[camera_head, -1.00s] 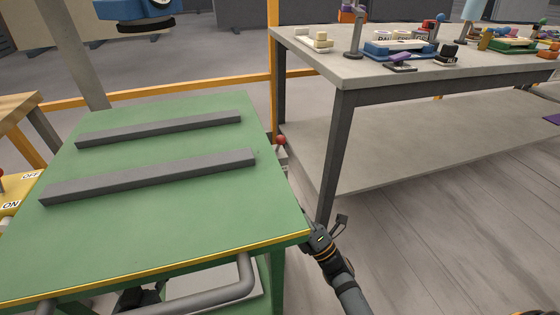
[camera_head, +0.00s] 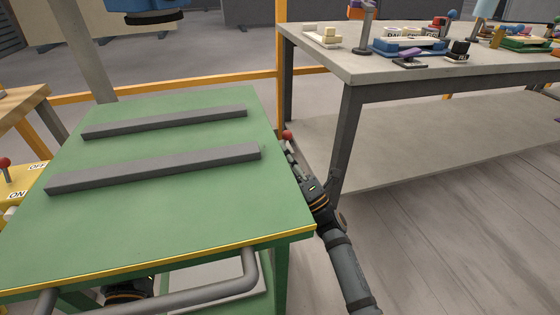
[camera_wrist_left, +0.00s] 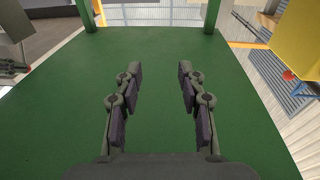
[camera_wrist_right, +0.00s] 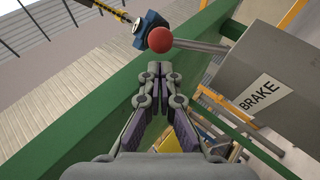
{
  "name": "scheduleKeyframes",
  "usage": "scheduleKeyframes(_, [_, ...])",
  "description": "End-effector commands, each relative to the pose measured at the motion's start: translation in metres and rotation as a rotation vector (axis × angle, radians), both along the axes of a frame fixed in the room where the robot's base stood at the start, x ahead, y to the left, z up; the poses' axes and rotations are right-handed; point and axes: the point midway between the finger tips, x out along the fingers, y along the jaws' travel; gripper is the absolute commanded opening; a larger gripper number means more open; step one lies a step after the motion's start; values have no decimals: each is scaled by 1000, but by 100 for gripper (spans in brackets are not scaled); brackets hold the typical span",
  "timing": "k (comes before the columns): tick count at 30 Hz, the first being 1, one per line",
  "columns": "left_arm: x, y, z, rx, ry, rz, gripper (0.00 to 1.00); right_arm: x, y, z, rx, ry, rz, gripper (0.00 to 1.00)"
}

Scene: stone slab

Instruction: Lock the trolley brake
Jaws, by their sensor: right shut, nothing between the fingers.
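The green trolley (camera_head: 190,215) has a flat top with two grey bars and a grey push handle (camera_head: 190,298) at its near edge. On its right side is the brake lever, whose red knob (camera_head: 287,134) also shows in the right wrist view (camera_wrist_right: 160,40). Its rod (camera_wrist_right: 202,45) runs to a grey box marked BRAKE (camera_wrist_right: 285,65). My right gripper (camera_wrist_right: 158,69) is shut and empty, its tips just short of the knob in the picture; contact cannot be told. My left gripper (camera_wrist_left: 157,70) is open and empty, facing a green panel. In the head view it is largely hidden beneath the trolley top.
A grey table (camera_head: 350,70) with several small items stands to the right, with a low shelf (camera_head: 420,135) close to my right arm. A yellow box (camera_head: 30,180) marked ON and OFF, with a red-knobbed lever, is at the left. Open floor lies at the lower right.

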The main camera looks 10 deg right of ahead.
Motion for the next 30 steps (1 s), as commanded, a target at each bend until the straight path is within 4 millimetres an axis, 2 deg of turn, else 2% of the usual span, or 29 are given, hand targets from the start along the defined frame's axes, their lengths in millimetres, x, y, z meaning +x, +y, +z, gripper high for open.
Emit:
scheduleKeyframes(7, [0,0,10,1,-40,0,40,2,-4,2,1,0,-1,0])
scheduleKeyframes(20, [1,0,3,0,-6,0,40,2,-4,2,1,4,0,0])
scheduleKeyframes(26, [-6,-1,-47,-4,192,-4,40,3,-4,4,0,15,-1,0])
scheduleKeyframes(30, [-21,-2,-96,-9,391,-11,40,3,-4,6,-1,28,0,0])
